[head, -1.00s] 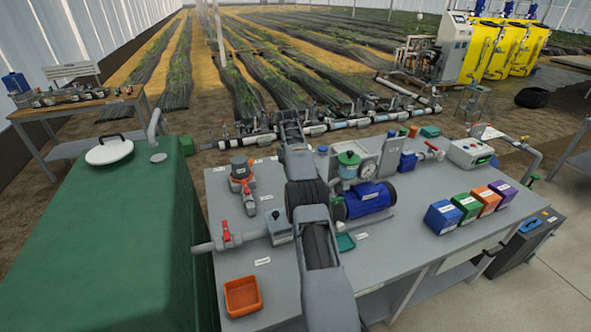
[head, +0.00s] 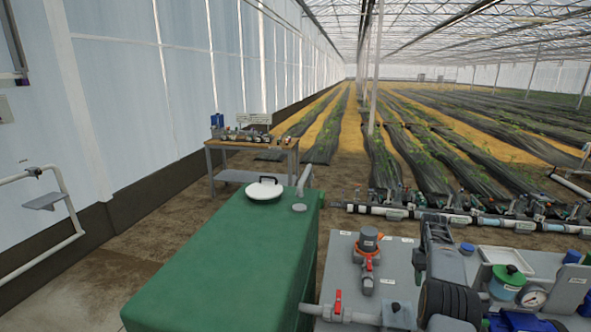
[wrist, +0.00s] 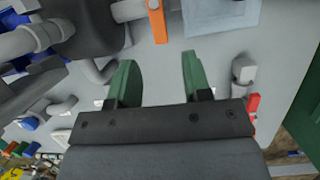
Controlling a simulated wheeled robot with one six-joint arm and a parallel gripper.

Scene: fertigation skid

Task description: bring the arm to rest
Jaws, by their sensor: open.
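My gripper (wrist: 157,85) shows in the wrist view with its two green fingers apart and nothing between them. Below the fingers is the grey skid table top with pipes and valves. In the head view my arm rises over the skid table (head: 340,262) at the lower right, and its end is not clearly seen there. A grey pump housing or fitting (head: 367,240) with an orange collar stands to the left of my arm. A red-handled valve (head: 338,302) is on the pipe at the table's near left.
A wooden-topped bench (head: 250,146) is at the back. A wall pipe rail (head: 68,200) is at far left. Bare floor lies between wall and tank.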

